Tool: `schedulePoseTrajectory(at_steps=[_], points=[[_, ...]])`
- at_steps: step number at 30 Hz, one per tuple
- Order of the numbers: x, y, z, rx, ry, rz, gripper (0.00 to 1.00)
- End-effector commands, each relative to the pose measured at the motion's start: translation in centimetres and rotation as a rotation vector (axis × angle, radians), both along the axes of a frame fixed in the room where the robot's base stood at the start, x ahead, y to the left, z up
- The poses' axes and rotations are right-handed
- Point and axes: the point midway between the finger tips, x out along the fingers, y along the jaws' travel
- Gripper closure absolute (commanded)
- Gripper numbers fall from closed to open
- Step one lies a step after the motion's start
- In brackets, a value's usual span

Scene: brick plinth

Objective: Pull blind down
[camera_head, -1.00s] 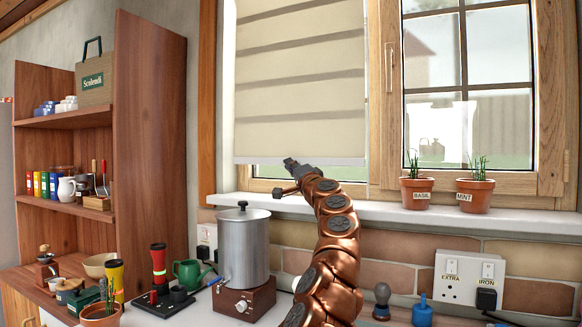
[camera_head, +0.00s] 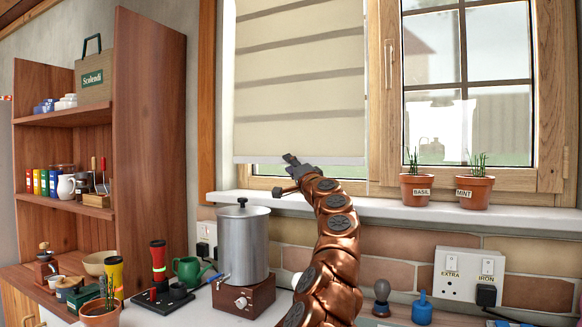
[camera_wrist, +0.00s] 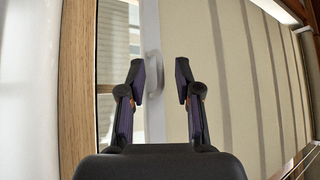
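The cream striped blind (camera_head: 300,95) hangs over the left window pane, its pale bottom bar just above the sill in the head view. In the wrist view the blind (camera_wrist: 225,40) fills the right side, turned sideways. A small white handle (camera_wrist: 153,68) on its bottom edge shows between my fingers. My gripper (camera_wrist: 160,82) is open, one finger on each side of the handle, with nothing clamped; I cannot tell whether a finger touches it. In the head view my gripper (camera_head: 290,159) is at the blind's lower edge and hides the handle.
A metal pot (camera_head: 243,240) stands on the counter left of my arm. A wooden shelf (camera_head: 150,130) rises at the left.

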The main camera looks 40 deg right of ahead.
Motion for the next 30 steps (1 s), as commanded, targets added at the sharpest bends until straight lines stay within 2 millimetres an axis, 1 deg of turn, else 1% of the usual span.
schedulePoseTrajectory(at_steps=[8,17,26,30], points=[[-0.3,0.3,0.2,-0.002,-0.004,0.002,0.67],[-1.6,0.7,0.4,-0.006,-0.010,-0.001,0.67],[-2.3,0.8,-0.8,0.003,-0.004,0.004,0.67],[-2.9,1.2,-0.3,-0.008,-0.010,0.004,0.67]])
